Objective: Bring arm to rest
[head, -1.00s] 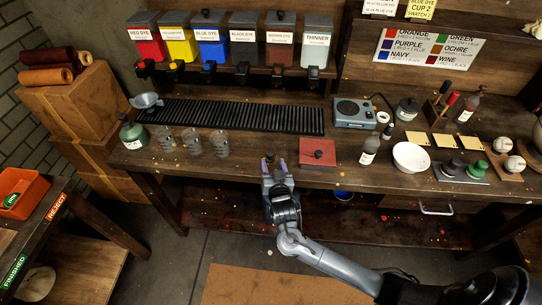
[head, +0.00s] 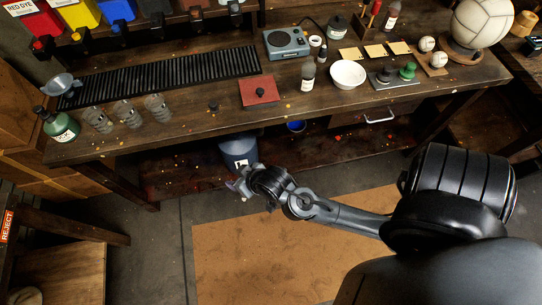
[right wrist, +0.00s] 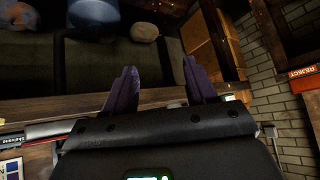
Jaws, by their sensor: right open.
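My right gripper (head: 240,184) hangs in front of the bench, below its front edge, clear of everything on the top. In the right wrist view its two purple fingers (right wrist: 162,88) stand apart with nothing between them. My right arm comes in from the lower right and is bent at the elbow. My left gripper is not in view.
The wooden bench (head: 190,125) carries glass cups (head: 127,112), a green bottle (head: 57,124), a red pad (head: 258,91), a white bowl (head: 348,74) and a large pale ball (head: 482,22). A dark bucket (head: 238,153) stands under it.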

